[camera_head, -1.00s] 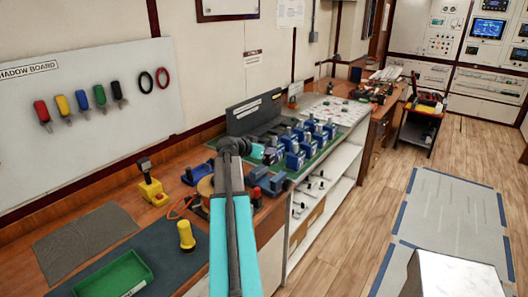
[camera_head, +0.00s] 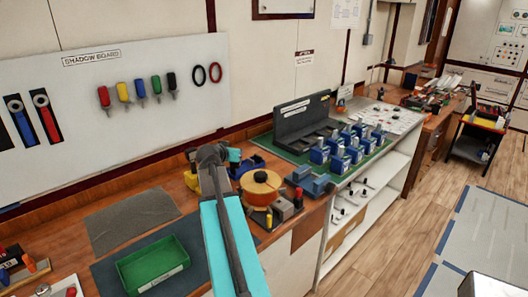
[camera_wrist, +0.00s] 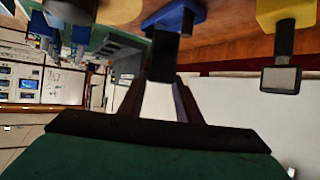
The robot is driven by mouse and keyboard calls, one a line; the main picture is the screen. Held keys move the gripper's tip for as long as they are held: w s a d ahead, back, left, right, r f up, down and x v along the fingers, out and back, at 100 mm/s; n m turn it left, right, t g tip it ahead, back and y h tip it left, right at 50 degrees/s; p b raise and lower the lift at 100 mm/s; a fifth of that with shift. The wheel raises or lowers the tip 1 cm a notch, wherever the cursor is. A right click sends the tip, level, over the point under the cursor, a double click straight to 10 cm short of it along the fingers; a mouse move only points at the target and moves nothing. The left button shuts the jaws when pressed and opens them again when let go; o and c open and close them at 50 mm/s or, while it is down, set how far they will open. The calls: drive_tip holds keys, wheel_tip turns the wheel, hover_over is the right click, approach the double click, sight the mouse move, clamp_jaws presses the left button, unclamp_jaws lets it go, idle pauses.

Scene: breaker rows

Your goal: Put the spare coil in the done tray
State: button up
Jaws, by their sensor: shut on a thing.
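The green tray (camera_head: 152,268) with a white label lies on the dark mat at the bottom of the head view; it looks empty, and I take it as the done tray. My gripper shows in the wrist view (camera_wrist: 164,84), with dark fingers closed at a black stem (camera_wrist: 163,57). The stem appears joined to a blue part (camera_wrist: 178,18), which I take as the spare coil. In the head view my arm hides the fingertips; a blue part (camera_head: 247,164) shows just beyond it. I cannot tell whether the held part touches the bench.
A yellow part with a dark knob (camera_wrist: 285,40) stands beside the held part. An orange round spool (camera_head: 261,186) and small blocks (camera_head: 287,208) are to the right of my arm. Several blue breakers (camera_head: 345,148) stand on a green mat. A grey mat (camera_head: 130,218) is clear.

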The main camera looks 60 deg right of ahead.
drive_tip(key=w+a+n+t+y, duration=0.2)
drive_tip(key=w+a, duration=0.4)
drive_tip(key=a, duration=0.3)
drive_tip(key=w+a+r+n+t+y+b, duration=0.1)
drive_tip(key=w+a+n+t, duration=0.15)
drive_tip(key=w+a, duration=0.55)
drive_tip(key=w+a+n+t+y, duration=0.2)
drive_tip(key=w+a+n, duration=0.15)
drive_tip(key=a, duration=0.75)
drive_tip(key=w+a+r+n+y, duration=0.1)
drive_tip(key=a+n+y, duration=0.1)
drive_tip(key=a, duration=0.9)
drive_tip(key=w+a+r+n+t+y, duration=0.1)
drive_tip(key=w+a+n+y, duration=0.1)
drive_tip(key=a, duration=0.9)
drive_tip(key=w+a+r+n+t+y+b, duration=0.1)
drive_tip(key=w+a+n+y, duration=0.1)
drive_tip(key=a, duration=0.9)
drive_tip(key=shift+r+y, duration=0.3)
drive_tip(key=shift+y, duration=0.3)
drive_tip(key=shift+w, duration=0.1)
